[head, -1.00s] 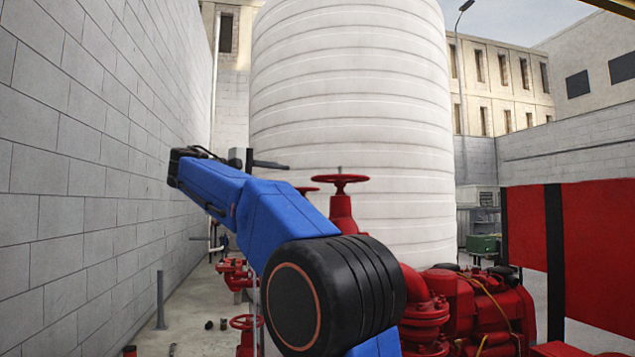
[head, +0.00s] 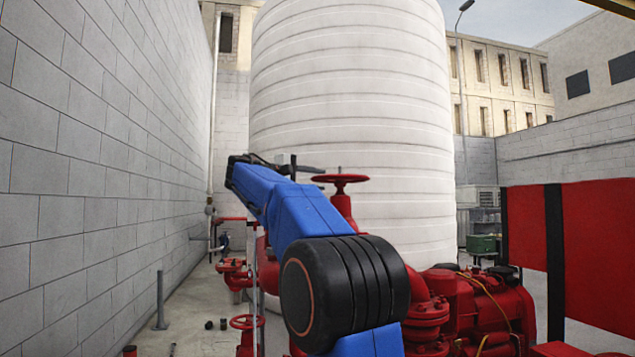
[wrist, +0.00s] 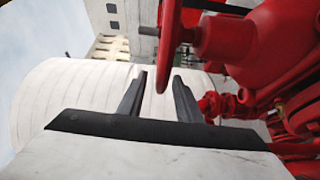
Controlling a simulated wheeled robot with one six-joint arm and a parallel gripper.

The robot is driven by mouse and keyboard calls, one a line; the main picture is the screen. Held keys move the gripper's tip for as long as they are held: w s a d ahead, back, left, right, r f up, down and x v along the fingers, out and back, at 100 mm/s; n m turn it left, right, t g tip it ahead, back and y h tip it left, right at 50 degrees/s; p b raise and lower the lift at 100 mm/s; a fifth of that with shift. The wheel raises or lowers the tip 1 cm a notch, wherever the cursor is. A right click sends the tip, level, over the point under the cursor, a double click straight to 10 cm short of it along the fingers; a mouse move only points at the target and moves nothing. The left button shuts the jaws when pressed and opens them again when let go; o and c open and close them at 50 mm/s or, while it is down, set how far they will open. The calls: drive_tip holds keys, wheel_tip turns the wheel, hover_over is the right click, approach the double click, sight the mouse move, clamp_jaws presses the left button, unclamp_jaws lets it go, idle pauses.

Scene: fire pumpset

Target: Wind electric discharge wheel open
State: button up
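A red handwheel (head: 340,179) stands on a red valve stem in front of the white tank in the head view. Which valve is the electric discharge one, I cannot tell. My gripper (head: 298,166) is just left of that wheel in the picture, partly hidden by my blue arm. In the wrist view my gripper (wrist: 160,76) has its two dark fingers apart. A red wheel rim (wrist: 171,30), seen nearly edge-on, reaches down between the fingers in the picture. No grip on it shows, and whether it touches a finger is unclear.
A grey block wall (head: 100,180) runs along the left. The big white tank (head: 350,90) fills the back. A lower red handwheel (head: 246,322) is at the bottom. Red pump machinery (head: 470,310) and a red panel (head: 600,250) are on the right. Open floor shows left.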

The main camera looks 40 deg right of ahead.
drive_tip(key=shift+d, duration=0.15)
drive_tip(key=shift+c, duration=0.4)
clamp_jaws()
drive_tip(key=shift+s+t, duration=0.1)
drive_tip(key=shift+t, duration=0.2)
